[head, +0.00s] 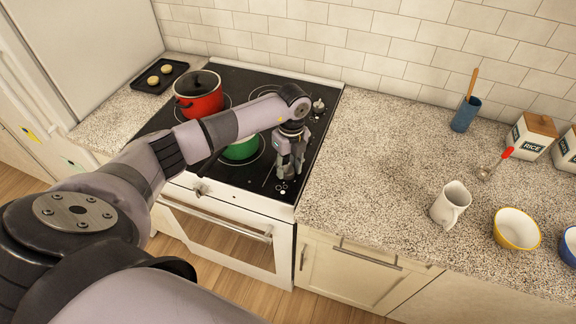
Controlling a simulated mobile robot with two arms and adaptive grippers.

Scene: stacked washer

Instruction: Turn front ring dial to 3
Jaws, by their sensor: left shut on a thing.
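The black stove top (225,95) has a dial (318,106) standing near its right back edge. My left gripper (285,178) points down over the right front part of the stove top. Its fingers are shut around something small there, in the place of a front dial. The fingers hide most of it, so I cannot read its setting. Small white marks show on the black surface by the fingertips. My right gripper is not in view.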

